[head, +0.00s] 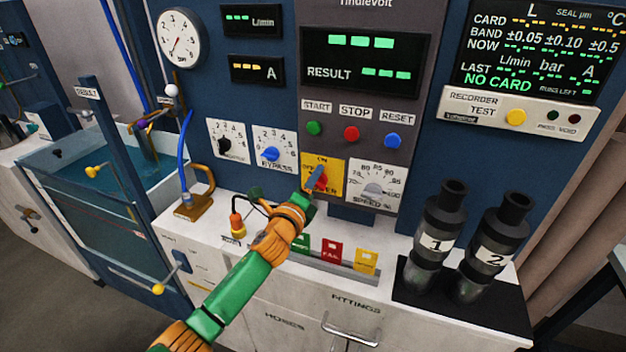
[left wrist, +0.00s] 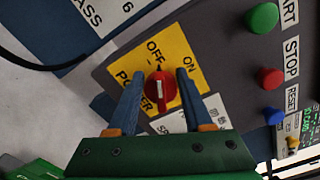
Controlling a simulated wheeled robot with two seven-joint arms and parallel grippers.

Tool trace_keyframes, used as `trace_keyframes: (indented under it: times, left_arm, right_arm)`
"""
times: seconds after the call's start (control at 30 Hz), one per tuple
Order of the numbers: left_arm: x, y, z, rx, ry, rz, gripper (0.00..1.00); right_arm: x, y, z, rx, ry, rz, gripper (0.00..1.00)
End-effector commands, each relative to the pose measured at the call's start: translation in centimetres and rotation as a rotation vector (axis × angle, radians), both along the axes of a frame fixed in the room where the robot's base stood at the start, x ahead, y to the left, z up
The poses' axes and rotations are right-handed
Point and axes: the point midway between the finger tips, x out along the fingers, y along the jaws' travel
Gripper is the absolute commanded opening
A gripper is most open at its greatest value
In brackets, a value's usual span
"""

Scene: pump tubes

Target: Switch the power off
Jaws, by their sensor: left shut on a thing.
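The power switch is a red knob (left wrist: 160,90) on a yellow plate (left wrist: 190,62) lettered ON, OFF and POWER. In the head view the yellow plate (head: 331,164) sits low on the grey panel, and my gripper hides much of the knob. My left gripper (head: 316,184) reaches up to it from below. In the left wrist view its two blue fingers (left wrist: 158,100) stand on either side of the knob, and it is shut on it. A pale mark shows on the knob; I cannot tell which setting it points to. My right gripper is not in view.
START (head: 314,128), STOP (head: 351,133) and RESET (head: 391,139) buttons sit above the switch. A speed dial (head: 375,186) is close at its right, a bypass dial (head: 273,145) at its left. Panel display (head: 362,60) is lit. Black tubes 1 (head: 439,240) and 2 (head: 490,250) stand right.

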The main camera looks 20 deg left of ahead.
Motion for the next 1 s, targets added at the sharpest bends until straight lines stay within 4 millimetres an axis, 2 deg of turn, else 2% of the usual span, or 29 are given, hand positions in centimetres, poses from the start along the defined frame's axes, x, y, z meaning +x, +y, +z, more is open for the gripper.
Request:
trace_keyframes:
  times: [0.2,0.5,1.0]
  left_arm:
    - [0.03,0.05,-0.01,-0.184,0.002,-0.001,0.0]
    - [0.03,0.09,-0.16,-0.37,0.007,-0.002,0.0]
    - [0.04,0.09,-0.21,-0.469,0.009,-0.004,0.0]
  right_arm:
    - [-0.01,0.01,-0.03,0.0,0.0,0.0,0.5]
    - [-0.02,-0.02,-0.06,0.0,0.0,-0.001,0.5]
    - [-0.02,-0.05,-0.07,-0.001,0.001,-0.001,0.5]
